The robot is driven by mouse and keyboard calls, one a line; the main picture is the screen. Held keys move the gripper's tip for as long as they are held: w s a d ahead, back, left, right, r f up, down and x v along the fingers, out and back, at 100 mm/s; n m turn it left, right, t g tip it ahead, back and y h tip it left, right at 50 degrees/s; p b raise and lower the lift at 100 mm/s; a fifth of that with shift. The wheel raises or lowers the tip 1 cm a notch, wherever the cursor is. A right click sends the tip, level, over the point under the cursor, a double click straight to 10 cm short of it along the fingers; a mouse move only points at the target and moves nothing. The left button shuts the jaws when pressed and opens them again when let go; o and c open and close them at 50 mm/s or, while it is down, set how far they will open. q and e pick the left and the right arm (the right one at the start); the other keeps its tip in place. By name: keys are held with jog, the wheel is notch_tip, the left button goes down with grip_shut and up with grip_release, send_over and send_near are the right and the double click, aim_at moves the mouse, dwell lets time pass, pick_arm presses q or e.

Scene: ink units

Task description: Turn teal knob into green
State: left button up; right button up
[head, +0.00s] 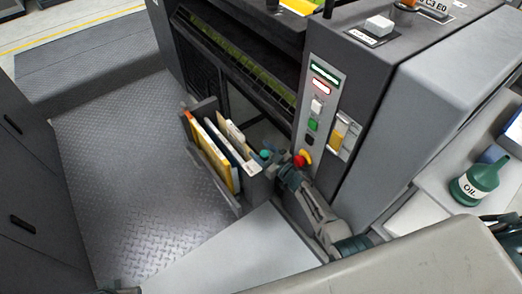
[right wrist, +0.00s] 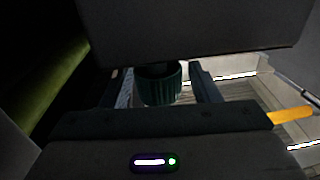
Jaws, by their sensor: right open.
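The teal knob (right wrist: 160,88) is a dark, ribbed cylinder in the right wrist view, between the two fingers of my right gripper (right wrist: 166,90). The gripper is open, with a finger on each side of the knob; I see gaps, but contact is hard to judge. In the head view a small teal spot (head: 265,154) shows at the tip of my right gripper (head: 272,164), beside the press. The knob's pointer and any green mark are hidden or too dark to make out.
A red emergency button (head: 302,158) on the control panel (head: 319,100) is close to my right gripper. A bin (head: 226,190) with upright folders stands to its left. An oil bottle (head: 478,183) stands on a ledge at right. The checker-plate floor (head: 120,150) is clear.

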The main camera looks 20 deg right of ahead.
aim_at(268, 156)
jog(key=p+v, duration=0.1)
jog(key=v, duration=0.4)
jog(key=shift+s+d, duration=0.15)
jog(key=shift+s, duration=0.15)
pick_arm(q)
jog(key=shift+g, duration=0.4)
jog(key=shift+s+x, duration=0.2)
jog(key=shift+x, duration=2.2)
pick_arm(e)
jog(key=shift+s+d, duration=0.3)
jog(key=shift+s, duration=0.3)
pick_arm(q)
jog(key=shift+a, duration=0.1)
